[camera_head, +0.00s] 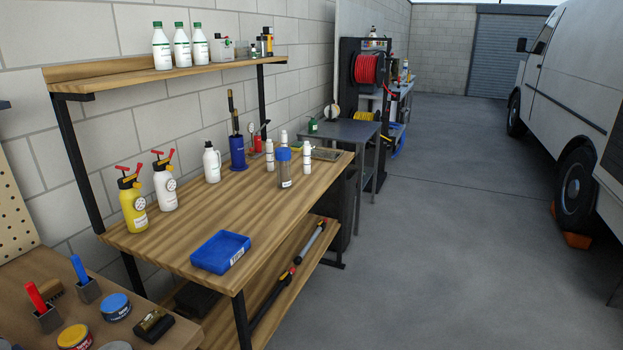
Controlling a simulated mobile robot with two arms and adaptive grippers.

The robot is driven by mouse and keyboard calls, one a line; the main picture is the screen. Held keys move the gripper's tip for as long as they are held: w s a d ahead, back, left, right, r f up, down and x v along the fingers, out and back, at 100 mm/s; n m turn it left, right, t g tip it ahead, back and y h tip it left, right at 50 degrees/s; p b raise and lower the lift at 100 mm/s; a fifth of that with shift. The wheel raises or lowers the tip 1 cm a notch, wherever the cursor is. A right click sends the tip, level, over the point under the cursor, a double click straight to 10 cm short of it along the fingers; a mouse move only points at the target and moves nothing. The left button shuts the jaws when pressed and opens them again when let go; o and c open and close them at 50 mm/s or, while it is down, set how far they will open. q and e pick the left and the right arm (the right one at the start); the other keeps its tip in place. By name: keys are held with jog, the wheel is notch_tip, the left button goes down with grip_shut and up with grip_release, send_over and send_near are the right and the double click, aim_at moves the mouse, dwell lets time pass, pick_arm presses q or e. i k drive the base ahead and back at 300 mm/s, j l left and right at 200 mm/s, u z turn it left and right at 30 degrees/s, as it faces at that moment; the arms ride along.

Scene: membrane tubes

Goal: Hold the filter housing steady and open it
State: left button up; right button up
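Neither of my grippers is in view, and nothing is touching the housing.
An open blue tray (221,252) lies at the bench's front edge. A yellow sprayer (133,205), a white sprayer (166,185) and a white jug (212,163) stand along the back. The bench's middle is bare. Grey floor (430,250) is open to the right, towards a van (570,100).

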aim_at(283, 169)
jog(key=i+l+u, duration=0.4)
jog(key=i+l, duration=0.3)
jog(key=i, duration=0.15)
jog(key=i+l+u, duration=0.35)
jog(key=i+l, duration=0.35)
jog(key=l, duration=0.2)
